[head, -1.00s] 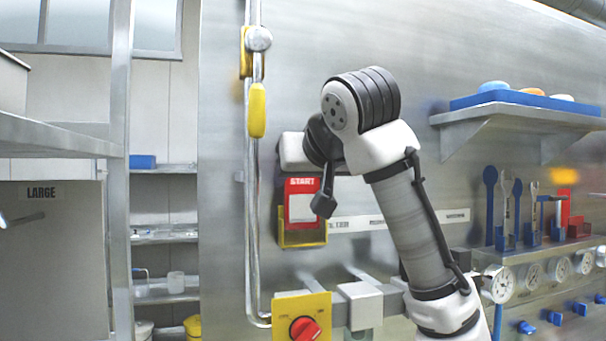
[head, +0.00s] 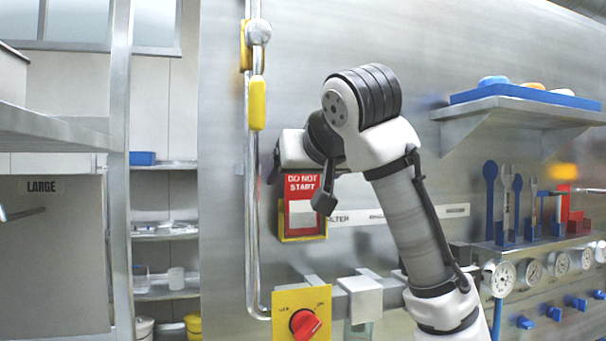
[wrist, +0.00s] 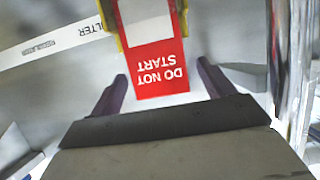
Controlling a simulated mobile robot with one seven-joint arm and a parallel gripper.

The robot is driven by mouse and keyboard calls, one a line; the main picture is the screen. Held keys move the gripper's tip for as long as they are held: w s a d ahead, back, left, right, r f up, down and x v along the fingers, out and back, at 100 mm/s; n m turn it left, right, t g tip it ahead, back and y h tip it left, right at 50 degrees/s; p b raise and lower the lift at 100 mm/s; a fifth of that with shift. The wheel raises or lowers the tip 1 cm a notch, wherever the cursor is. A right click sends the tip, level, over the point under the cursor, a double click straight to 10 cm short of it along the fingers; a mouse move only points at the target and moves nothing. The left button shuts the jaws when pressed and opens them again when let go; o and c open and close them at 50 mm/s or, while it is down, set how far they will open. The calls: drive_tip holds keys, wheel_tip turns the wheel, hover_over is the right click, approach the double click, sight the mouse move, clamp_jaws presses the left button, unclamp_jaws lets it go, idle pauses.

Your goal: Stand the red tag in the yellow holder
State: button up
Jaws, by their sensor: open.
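The red tag (head: 303,190), lettered DO NOT START with a white panel, stands upright with its lower part in the yellow holder (head: 302,239) on the steel wall. In the wrist view the tag (wrist: 160,80) appears upside down, with the yellow holder's side edges (wrist: 121,42) beside it. My gripper (wrist: 162,72) is open. Its two dark fingers lie on either side of the tag's top end, with a gap on both sides, and hold nothing.
A vertical pipe with a yellow grip (head: 257,103) runs just left of the holder. A yellow plate with a red knob (head: 305,324) and a grey block (head: 360,297) are below.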

drive_tip(key=b+v, duration=0.3)
drive_tip(key=v, duration=1)
drive_tip(key=shift+s+b, duration=0.3)
drive_tip(key=shift+s, duration=0.05)
drive_tip(key=shift+d+r, duration=0.1)
drive_tip(key=shift+r, duration=0.05)
